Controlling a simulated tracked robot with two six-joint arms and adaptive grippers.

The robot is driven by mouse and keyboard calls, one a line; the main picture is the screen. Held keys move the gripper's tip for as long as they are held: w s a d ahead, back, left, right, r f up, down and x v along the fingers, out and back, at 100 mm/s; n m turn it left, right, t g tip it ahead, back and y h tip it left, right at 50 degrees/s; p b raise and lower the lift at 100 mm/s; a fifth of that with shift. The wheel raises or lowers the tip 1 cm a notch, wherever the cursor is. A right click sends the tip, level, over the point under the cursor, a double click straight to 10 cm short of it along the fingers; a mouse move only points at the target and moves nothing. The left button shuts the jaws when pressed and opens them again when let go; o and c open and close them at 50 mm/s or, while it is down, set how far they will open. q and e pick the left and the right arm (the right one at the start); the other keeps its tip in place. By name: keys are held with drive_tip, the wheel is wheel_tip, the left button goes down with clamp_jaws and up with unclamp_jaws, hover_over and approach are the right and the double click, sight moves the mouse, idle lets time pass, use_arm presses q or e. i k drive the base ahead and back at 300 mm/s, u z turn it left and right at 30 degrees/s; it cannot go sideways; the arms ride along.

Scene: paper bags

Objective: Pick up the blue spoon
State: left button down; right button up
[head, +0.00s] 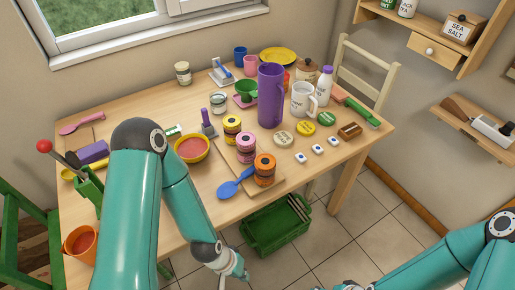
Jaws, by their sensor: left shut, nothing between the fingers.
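The blue spoon (229,189) lies near the front edge of the table, its bowl toward the lower left. Its handle end is close to an orange-and-brown stack (264,170). My left gripper (238,271) is shut and empty, in front of the table and below the spoon in the picture, apart from it. My right arm comes in at the lower right; its gripper fingers are not visible.
A wooden board (262,190) lies beside the spoon. A red-and-yellow bowl (192,149), pink stack (246,149) and tall purple pitcher (271,95) stand behind it. A green crate (275,228) sits on the floor. An orange cup (80,243) is at the left.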

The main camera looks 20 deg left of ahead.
sight(227, 189)
drive_tip(key=z, duration=0.25)
drive_tip(key=i, duration=0.2)
drive_tip(key=u, duration=3.05)
drive_tip(key=k, duration=1.1)
drive_tip(key=z, duration=0.4)
drive_tip(key=i, duration=0.6)
drive_tip(key=z, duration=0.35)
